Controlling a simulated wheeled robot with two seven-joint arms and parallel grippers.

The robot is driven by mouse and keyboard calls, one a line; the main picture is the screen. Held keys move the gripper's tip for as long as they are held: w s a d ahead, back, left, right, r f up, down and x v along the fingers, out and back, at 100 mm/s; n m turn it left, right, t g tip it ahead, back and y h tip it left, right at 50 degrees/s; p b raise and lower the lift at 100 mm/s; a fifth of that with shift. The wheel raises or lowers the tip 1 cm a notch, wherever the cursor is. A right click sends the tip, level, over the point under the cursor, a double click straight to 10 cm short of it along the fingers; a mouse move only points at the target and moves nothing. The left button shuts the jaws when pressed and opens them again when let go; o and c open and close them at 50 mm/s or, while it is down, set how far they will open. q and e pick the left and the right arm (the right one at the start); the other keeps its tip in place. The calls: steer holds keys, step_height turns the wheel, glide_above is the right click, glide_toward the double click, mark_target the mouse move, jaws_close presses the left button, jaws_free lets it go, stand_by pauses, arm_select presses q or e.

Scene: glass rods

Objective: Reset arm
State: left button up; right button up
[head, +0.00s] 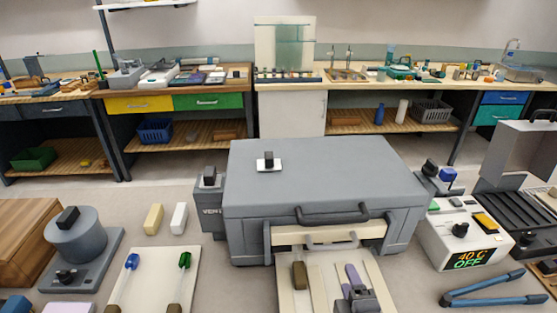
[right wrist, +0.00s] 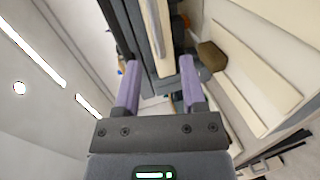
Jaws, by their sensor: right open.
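My right gripper (head: 355,281) is at the lower middle of the head view, over the pale slatted tray in front of the grey box. In the right wrist view its two purple fingers (right wrist: 159,85) stand apart. Nothing is clearly held between them; a dark and pale edge shows beyond the fingertips. My left gripper is not in view.
A large grey box (head: 325,175) with a front handle fills the middle. A pale tray (head: 287,306) extends below it. A white board (head: 150,268) with blue- and green-handled tools lies left. A heater reading "40 C OFF" (head: 455,240) and blue bars (head: 492,290) are right.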

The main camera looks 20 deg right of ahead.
steer(key=s+a+f+m+g+y, duration=0.2)
steer(key=s+a+f+m+g, duration=0.15)
steer(key=s+m+g, duration=0.25)
steer(key=s+a+f+m+g+y, duration=0.2)
steer(key=s+a+m+g, duration=0.25)
steer(key=s+m, duration=0.25)
steer(key=s+f+g+b, duration=0.3)
steer(key=f, duration=1.9)
steer(key=s+d+f+n+b, duration=0.1)
steer(key=s+d+f+b, duration=0.1)
steer(key=s+f, duration=1)
steer(key=shift+s+d+g, duration=0.35)
steer(key=shift+s+d, duration=0.2)
steer(key=shift+d, duration=0.1)
